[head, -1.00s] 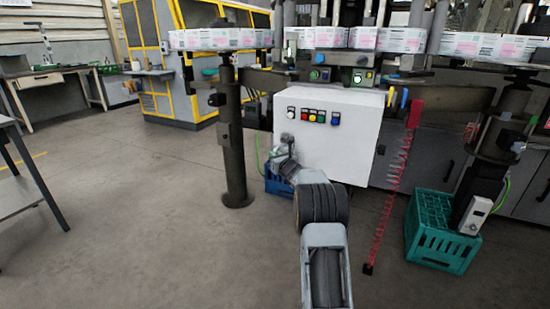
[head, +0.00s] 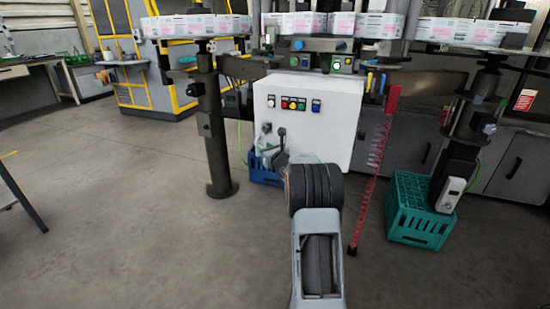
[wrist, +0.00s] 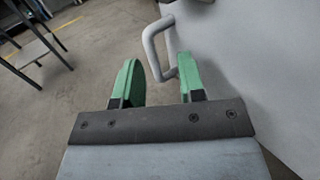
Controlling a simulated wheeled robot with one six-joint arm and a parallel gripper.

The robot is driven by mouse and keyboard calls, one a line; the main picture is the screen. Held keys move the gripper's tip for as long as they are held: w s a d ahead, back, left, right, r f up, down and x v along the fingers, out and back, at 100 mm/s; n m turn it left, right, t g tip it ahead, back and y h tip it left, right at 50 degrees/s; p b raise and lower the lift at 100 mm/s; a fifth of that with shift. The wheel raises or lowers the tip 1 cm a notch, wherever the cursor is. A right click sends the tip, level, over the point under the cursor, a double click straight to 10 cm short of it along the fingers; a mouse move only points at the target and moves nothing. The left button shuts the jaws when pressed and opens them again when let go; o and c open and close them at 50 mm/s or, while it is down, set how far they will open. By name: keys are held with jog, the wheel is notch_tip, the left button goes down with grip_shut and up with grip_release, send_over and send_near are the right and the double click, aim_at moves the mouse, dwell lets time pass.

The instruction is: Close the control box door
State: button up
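The white control box (head: 325,135) stands at the centre of the head view, with a row of coloured buttons on its front. I see no clear gap at its door from here, so I cannot tell how far open it is. In the wrist view, the pale box panel (wrist: 255,60) fills the right side, and a grey loop handle (wrist: 150,44) sticks out from it. My gripper (wrist: 159,68) is open, its two green fingers apart. The handle's bar shows between the fingertips, nearer the right one; I cannot tell if they touch. My wrist partly hides the box's lower left in the head view.
A dark post (head: 215,130) stands left of the box. A blue crate (head: 262,177) sits under it. The floor (head: 120,230) at left is open.

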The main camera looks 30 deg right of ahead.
jog(key=s+p, duration=0.1)
jog(key=s, duration=0.7)
jog(key=shift+s+a+f, duration=0.2)
jog(key=shift+s+a, duration=0.1)
jog(key=shift+a, duration=0.05)
jog(key=s+a+r+n+g+y+p, duration=0.5)
jog(key=a+r+n+p, duration=0.45)
jog(key=a, duration=0.45)
jog(key=s+a+r+n+g+y+p, duration=0.4)
jog(key=s+a+r+n+g+p, duration=0.15)
jog(key=a+r+n+p, duration=0.6)
jog(key=s+a+r+n+g+h+p, duration=0.1)
jog(key=s+r+n+g+h+p, duration=0.1)
jog(key=s+r+n+h+p, duration=0.2)
jog(key=s+a+r+n+g+h+p, duration=0.1)
jog(key=s+r+n+h+p, duration=0.3)
jog(key=s+n, duration=0.7)
notch_tip(320, 180, up, 2)
jog(key=s+g+p, duration=0.1)
jog(key=s+p, duration=0.1)
jog(key=p, duration=0.2)
jog(key=shift+s+h+p, duration=0.2)
jog(key=shift+h+p, duration=0.1)
jog(key=shift+p, duration=0.1)
jog(key=shift+s+d, duration=0.1)
